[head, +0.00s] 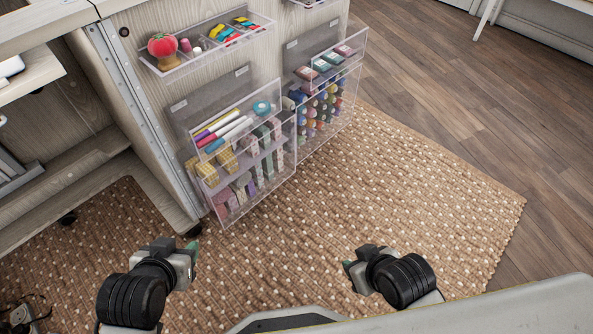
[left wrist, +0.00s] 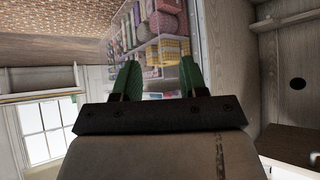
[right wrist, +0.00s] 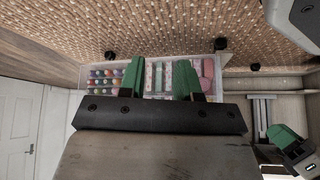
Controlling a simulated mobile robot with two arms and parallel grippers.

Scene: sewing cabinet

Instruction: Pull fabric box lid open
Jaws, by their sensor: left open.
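A clear box (head: 283,172) with folded fabrics in yellow, pink and green hangs low on the cabinet door; pens and a blue tape roll lie in its upper part. I cannot tell a separate lid from its clear front. It also shows upside down in the left wrist view, beyond the fingers (left wrist: 190,70). My left gripper (head: 192,252) is open and empty, in front of the box and apart from it. My right gripper (head: 348,270) is open and empty, farther right and apart from the box; its spread green fingers show in the right wrist view (right wrist: 160,78).
A second clear box (head: 345,110) with thread spools hangs to the right. A clear tray (head: 215,48) with a red pincushion is above. The metal-edged cabinet side (head: 150,130) stands left of the fabric box. The woven rug (head: 420,190) is clear in front.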

